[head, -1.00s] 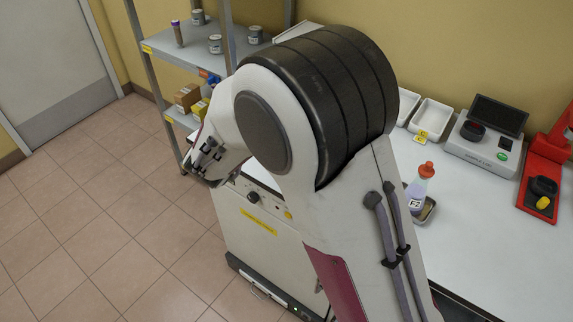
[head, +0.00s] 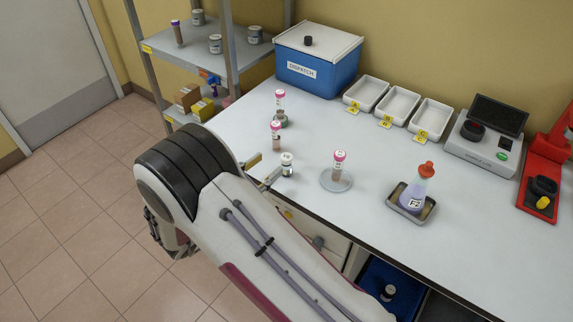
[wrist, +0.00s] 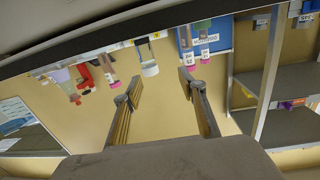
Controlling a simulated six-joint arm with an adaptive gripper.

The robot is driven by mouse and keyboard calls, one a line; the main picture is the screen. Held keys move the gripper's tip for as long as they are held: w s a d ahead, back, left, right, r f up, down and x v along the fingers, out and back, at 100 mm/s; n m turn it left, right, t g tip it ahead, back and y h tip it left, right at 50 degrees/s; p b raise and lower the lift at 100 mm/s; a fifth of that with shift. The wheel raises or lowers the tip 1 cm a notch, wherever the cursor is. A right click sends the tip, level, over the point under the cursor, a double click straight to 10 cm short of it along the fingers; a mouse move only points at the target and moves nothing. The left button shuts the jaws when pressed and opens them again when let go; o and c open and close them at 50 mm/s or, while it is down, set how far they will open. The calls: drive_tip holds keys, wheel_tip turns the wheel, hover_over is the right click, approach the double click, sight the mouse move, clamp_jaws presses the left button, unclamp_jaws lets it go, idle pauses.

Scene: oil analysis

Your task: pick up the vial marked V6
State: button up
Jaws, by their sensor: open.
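Pink-capped vials stand on the bench: a rear one (head: 280,105), one nearer the left edge (head: 275,135) and one on a round glass dish (head: 340,165). A shorter, white-capped vial (head: 287,165) stands between them. I cannot read V6 on any of them. My gripper (head: 262,169) is open and empty at the bench's left edge, close to the white-capped vial. In the upside-down wrist view, my gripper (wrist: 155,88) frames the white-capped vial (wrist: 150,66) between its fingertips, apart from it. Two pink-capped vials (wrist: 187,50) show beside the right fingertip. My arm hides part of the bench front.
A blue DISPATCH box (head: 318,68) and several white trays (head: 401,105) line the back. An orange-capped bottle (head: 413,188) stands in a small tray to the right. A grey instrument (head: 485,140) and red stand (head: 545,180) are farther right. A shelf (head: 190,50) stands left.

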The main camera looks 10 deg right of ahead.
sight(283, 166)
drive_tip(key=shift+s+d+f+g+h, duration=0.15)
drive_tip(key=shift+s+f+h, duration=0.1)
drive_tip(key=shift+s, duration=0.15)
drive_tip(key=shift+s+f+g+h, duration=0.15)
drive_tip(key=shift+s+h, duration=0.1)
drive_tip(key=shift+s, duration=0.15)
drive_tip(key=shift+x, duration=1.3)
drive_tip(key=shift+w, duration=0.1)
drive_tip(key=shift+w+d+f, duration=0.3)
drive_tip(key=shift+w+d, duration=0.25)
drive_tip(key=shift+d, duration=0.25)
drive_tip(key=shift+w+d+f, duration=0.35)
drive_tip(key=shift+w+d, duration=0.15)
drive_tip(key=shift+d, duration=0.3)
drive_tip(key=shift+w+d, duration=0.45)
clamp_jaws()
